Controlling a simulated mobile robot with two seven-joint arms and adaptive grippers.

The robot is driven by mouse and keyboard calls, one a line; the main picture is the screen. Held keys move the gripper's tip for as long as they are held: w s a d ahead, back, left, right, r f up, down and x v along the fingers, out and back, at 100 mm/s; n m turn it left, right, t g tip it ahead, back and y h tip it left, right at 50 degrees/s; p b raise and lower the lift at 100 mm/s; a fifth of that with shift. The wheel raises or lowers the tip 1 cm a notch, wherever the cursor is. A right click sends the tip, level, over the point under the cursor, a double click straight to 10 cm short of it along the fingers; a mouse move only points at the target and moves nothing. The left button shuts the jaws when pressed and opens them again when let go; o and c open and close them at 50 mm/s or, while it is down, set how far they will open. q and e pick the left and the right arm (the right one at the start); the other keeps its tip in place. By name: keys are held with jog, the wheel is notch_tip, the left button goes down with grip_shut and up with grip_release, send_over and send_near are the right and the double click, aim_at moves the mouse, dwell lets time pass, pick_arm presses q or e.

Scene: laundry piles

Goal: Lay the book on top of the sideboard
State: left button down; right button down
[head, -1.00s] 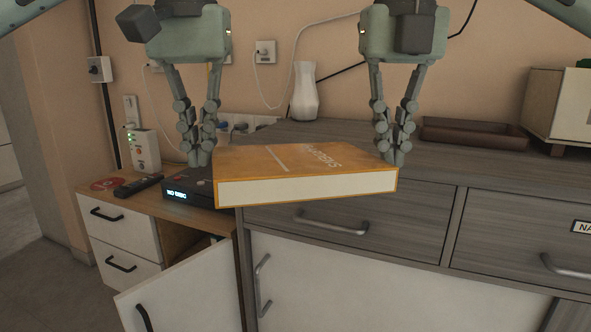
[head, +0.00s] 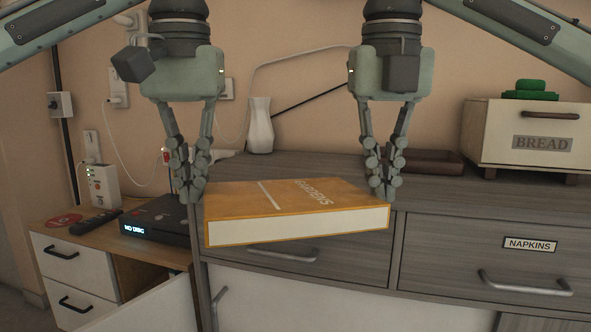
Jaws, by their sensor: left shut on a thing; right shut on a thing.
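An orange book (head: 290,200) with white page edges is held flat between my two grippers in the head view. My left gripper (head: 190,190) is shut on its left end. My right gripper (head: 382,188) is shut on its right end. The book hangs in front of the grey wood sideboard (head: 440,200), at about the height of its top in the picture, and covers part of the top and the drawer front. I cannot tell whether the book touches the sideboard.
A white vase (head: 260,126) and a brown tray (head: 432,162) stand at the back of the sideboard. A bread box (head: 510,140) with a green thing on it is at right. A lower cabinet (head: 60,238) at left bears a black player (head: 155,218), a remote (head: 96,222) and a white device (head: 103,187).

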pick_arm(q)
jog(key=shift+d, duration=0.15)
pick_arm(e)
jog(key=shift+a, duration=0.3)
pick_arm(q)
jog(key=shift+r+p, duration=0.15)
jog(key=shift+p, duration=0.15)
pick_arm(e)
jog(key=shift+w+r, duration=0.1)
jog(key=shift+r, duration=0.05)
